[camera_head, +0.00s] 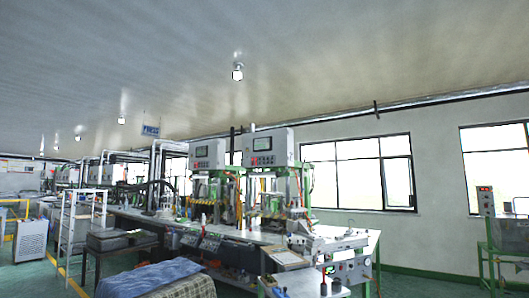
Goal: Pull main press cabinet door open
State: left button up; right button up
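Two presses with green frames stand on the long workbench (232,234) in the middle of the view. The nearer press carries a pale grey control cabinet (283,147) with a dark screen and red buttons. The press behind it carries a similar cabinet (206,153). Their visible front faces look closed. I cannot tell which cabinet is the main press cabinet, and no door handle can be made out at this size. Neither of my grippers is in view.
A blue patterned cloth (150,278) lies in the foreground. A dark table (121,240) and white shelf rack (76,228) stand at left. Another machine (508,236) stands at far right. Green floor (430,283) shows clear between the bench and that machine.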

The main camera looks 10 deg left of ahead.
aim_at(272, 143)
jog(key=i+j+u, duration=0.25)
jog(key=j+u, duration=0.25)
jog(key=i+j+u, duration=0.3)
jog(key=j+u, duration=0.15)
jog(key=i+j+u, duration=0.6)
jog(key=i+u, duration=0.15)
jog(key=u, duration=0.2)
jog(key=i+u, duration=0.4)
jog(key=i, duration=0.4)
jog(key=i+j, duration=0.1)
jog(key=i, duration=1.5)
jog(key=i+j+z, duration=0.1)
jog(key=i+z, duration=0.25)
jog(key=i, duration=1.2)
